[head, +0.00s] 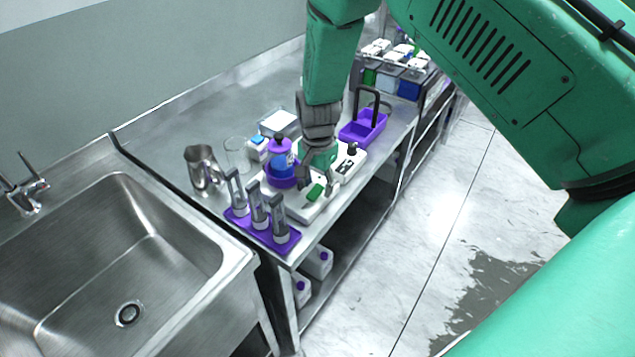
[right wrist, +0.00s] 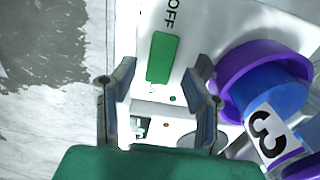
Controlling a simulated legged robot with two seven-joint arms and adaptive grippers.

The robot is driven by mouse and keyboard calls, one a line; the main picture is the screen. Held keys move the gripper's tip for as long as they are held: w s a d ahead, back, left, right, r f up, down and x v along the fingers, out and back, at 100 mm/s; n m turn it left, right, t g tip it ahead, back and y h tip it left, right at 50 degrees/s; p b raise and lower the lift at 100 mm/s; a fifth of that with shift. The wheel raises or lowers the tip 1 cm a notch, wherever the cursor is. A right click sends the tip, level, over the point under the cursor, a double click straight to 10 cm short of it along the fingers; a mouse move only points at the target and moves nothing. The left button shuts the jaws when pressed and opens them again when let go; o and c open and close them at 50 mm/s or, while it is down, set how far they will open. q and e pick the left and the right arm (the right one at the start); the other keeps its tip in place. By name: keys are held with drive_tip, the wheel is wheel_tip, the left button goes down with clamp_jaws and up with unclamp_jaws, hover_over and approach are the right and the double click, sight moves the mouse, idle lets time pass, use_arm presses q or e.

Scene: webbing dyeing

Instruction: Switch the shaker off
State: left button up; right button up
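The shaker (head: 300,207) is a low white device on the steel bench, with a green switch (head: 316,192) on its top. In the right wrist view the green switch (right wrist: 162,57) lies beside the printed word "OFF" on the white shaker top (right wrist: 215,22). My right gripper (head: 317,183) is over the shaker near the switch. In the wrist view its fingers (right wrist: 161,78) are spread apart on either side of the switch's near end, with nothing between them. Contact with the switch cannot be told. My left gripper is not in view.
A purple holder (right wrist: 228,82) with a blue container marked 3 (right wrist: 270,92) sits close beside the right gripper. A purple rack with tubes (head: 262,235) stands at the bench front, left of it a metal jug (head: 200,168). A purple tray (head: 362,130) lies behind. A sink (head: 120,270) is at left.

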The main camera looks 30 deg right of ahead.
sight(318, 186)
drive_tip(key=shift+r, duration=0.45)
wheel_tip(318, 186, up, 11)
idle(0.4)
drive_tip(key=shift+f, duration=0.15)
